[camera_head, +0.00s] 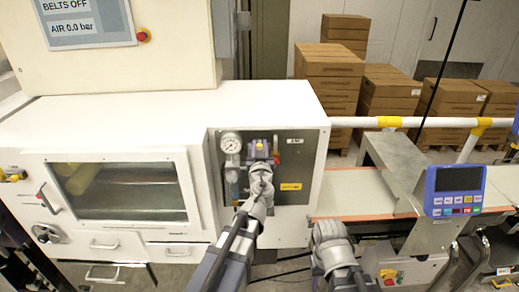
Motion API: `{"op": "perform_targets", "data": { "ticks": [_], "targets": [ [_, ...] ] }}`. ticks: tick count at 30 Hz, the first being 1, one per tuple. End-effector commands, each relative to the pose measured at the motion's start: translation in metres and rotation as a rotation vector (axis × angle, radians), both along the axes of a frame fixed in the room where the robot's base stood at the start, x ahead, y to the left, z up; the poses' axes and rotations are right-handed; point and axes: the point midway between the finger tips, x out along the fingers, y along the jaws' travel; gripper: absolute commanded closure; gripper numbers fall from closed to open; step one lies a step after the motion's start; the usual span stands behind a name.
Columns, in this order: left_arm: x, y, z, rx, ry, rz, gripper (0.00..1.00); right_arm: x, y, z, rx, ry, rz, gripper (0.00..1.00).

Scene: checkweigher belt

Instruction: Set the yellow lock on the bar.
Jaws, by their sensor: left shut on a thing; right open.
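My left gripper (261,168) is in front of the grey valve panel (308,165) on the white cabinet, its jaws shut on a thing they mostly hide. A small yellow patch (260,145) shows on a grey-blue block just beyond the fingertips. I cannot tell whether this is the yellow lock, or whether it touches the jaws. I cannot make out the bar with certainty; a red part (276,151) stands right of the block. My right gripper (328,232) is open, low beside the cabinet's right end, before the belt.
A pressure gauge (231,142) and a yellow label (290,187) are on the panel. The conveyor belt (350,204) runs right, under a metal hood (392,165) and beside a blue display (455,190). A white rail (350,122) passes behind. Cartons (330,75) stand at the back.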

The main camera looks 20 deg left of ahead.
Motion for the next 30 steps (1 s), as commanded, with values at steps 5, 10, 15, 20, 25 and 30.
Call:
{"op": "perform_targets", "data": {
  "ticks": [5, 10, 15, 20, 25, 30],
  "targets": [
    [0.01, 0.002, 0.0, 0.0, 0.0, -0.002, 1.0, 0.0, 0.0, 0.0, 0.0, 0.0, 0.0, 0.49],
    [0.018, 0.005, 0.0, 0.001, 0.0, -0.003, 1.0, 0.0, 0.0, 0.0, 0.0, 0.0, 0.0, 0.49],
    [0.025, 0.007, 0.0, 0.001, 0.0, -0.004, 1.0, 0.0, 0.0, 0.0, 0.0, 0.0, 0.0, 0.49],
    [0.033, 0.01, 0.0, 0.001, 0.0, -0.005, 1.0, 0.0, 0.0, 0.0, 0.0, 0.0, 0.0, 0.49],
    [0.041, 0.013, 0.0, 0.0, 0.0, -0.006, 1.0, 0.0, 0.0, 0.0, 0.0, 0.0, 0.0, 0.49],
    [0.049, 0.016, 0.0, 0.0, 0.0, -0.008, 1.0, 0.0, 0.0, 0.0, 0.0, 0.0, 0.0, 0.49]
  ]
}}
